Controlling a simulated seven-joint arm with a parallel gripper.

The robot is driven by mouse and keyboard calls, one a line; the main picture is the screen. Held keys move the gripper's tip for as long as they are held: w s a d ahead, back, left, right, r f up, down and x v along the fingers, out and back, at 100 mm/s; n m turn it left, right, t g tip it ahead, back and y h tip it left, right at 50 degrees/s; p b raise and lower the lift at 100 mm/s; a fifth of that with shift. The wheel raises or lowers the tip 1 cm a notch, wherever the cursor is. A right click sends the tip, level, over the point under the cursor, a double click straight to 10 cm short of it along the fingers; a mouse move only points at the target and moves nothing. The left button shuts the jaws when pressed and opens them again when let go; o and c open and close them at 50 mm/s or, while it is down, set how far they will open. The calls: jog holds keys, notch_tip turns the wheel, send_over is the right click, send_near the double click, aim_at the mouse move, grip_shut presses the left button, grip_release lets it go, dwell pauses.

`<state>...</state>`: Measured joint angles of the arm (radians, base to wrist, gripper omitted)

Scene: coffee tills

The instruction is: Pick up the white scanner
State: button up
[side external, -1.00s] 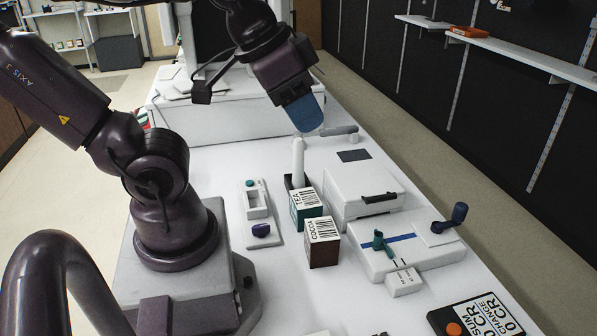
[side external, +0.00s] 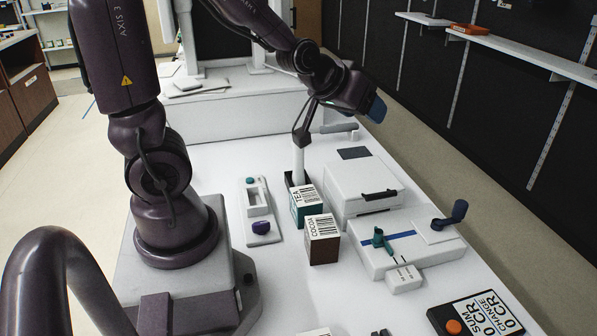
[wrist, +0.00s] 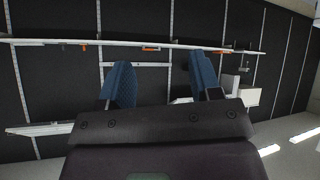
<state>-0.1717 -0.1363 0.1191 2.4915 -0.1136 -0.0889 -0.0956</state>
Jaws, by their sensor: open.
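A white upright post-like thing (side external: 298,163), which looks like the scanner, stands in a dark holder (side external: 289,183) behind the tea box. Its top is partly hidden by a dark part of my wrist. My gripper (side external: 377,109) is above and to the right of it, near the counter's far right side. It points away to the right, not down at the counter. In the wrist view my gripper (wrist: 163,83) shows two blue fingers spread apart with nothing between them. The scanner is not visible in that view.
A tea box (side external: 307,206) and a cocoa box (side external: 322,240) stand in front of the holder. A white machine with a drawer (side external: 362,185) and one with a crank (side external: 405,248) stand to the right. A wall shelf (wrist: 190,45) crosses the wrist view.

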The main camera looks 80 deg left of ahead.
jog(key=a+f+n+y, duration=0.4)
jog(key=a+f+y, duration=0.15)
jog(key=a, duration=0.55)
jog(key=n+y, duration=0.1)
jog(key=y, duration=0.5)
send_over(296, 147)
jog(key=shift+t+h, duration=0.25)
jog(key=shift+t, duration=0.05)
jog(key=f, duration=0.3)
jog(key=w+f, duration=0.1)
jog(key=f, duration=0.1)
jog(key=shift+d, duration=0.1)
jog(key=shift+s, duration=0.35)
jog(key=shift+f, duration=1.45)
notch_tip(296, 147, down, 4)
jog(key=shift+r, duration=0.1)
jog(key=shift+x, duration=1.15)
jog(key=shift+w+a, duration=0.15)
jog(key=shift+a, duration=0.25)
